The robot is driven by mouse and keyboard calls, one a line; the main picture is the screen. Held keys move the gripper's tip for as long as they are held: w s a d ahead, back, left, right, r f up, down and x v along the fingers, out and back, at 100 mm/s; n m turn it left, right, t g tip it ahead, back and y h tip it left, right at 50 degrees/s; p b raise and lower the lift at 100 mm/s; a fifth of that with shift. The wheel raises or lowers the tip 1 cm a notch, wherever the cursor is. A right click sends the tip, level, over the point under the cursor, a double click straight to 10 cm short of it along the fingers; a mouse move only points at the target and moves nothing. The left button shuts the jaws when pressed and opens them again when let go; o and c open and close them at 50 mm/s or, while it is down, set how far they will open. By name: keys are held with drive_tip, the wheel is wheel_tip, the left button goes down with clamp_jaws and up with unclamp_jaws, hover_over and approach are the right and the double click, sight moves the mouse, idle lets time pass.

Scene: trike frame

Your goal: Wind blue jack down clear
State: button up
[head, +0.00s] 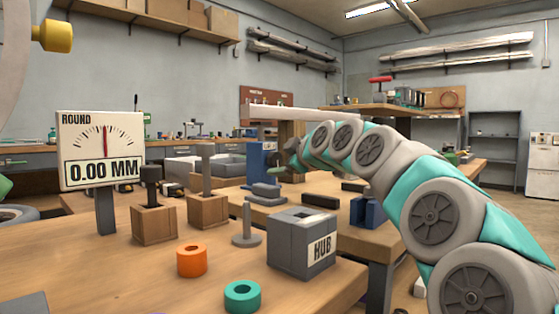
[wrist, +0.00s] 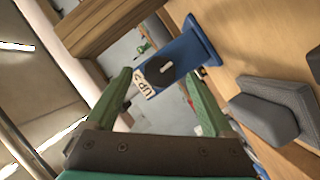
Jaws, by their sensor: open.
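The blue jack (head: 262,158) stands on the far workbench in the head view, beside the end of my arm. In the wrist view the blue jack (wrist: 188,53) lies ahead of my gripper, tilted in the picture. A dark oval part and a white label marked "UP" show on its face. My gripper (wrist: 158,76) is open, with its green fingers spread. The dark oval part shows between the fingertips, and I cannot tell whether they touch it. In the head view my gripper (head: 288,166) is small and partly hidden by my arm.
Grey blocks (wrist: 265,110) lie right of the jack in the wrist view. A wooden beam (wrist: 105,22) is above left. Nearer in the head view are a grey HUB box (head: 287,245), orange ring (head: 192,260), teal ring (head: 242,296) and gauge (head: 100,150).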

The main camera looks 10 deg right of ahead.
drive_tip(key=shift+v, duration=3)
drive_tip(key=shift+p, duration=0.35)
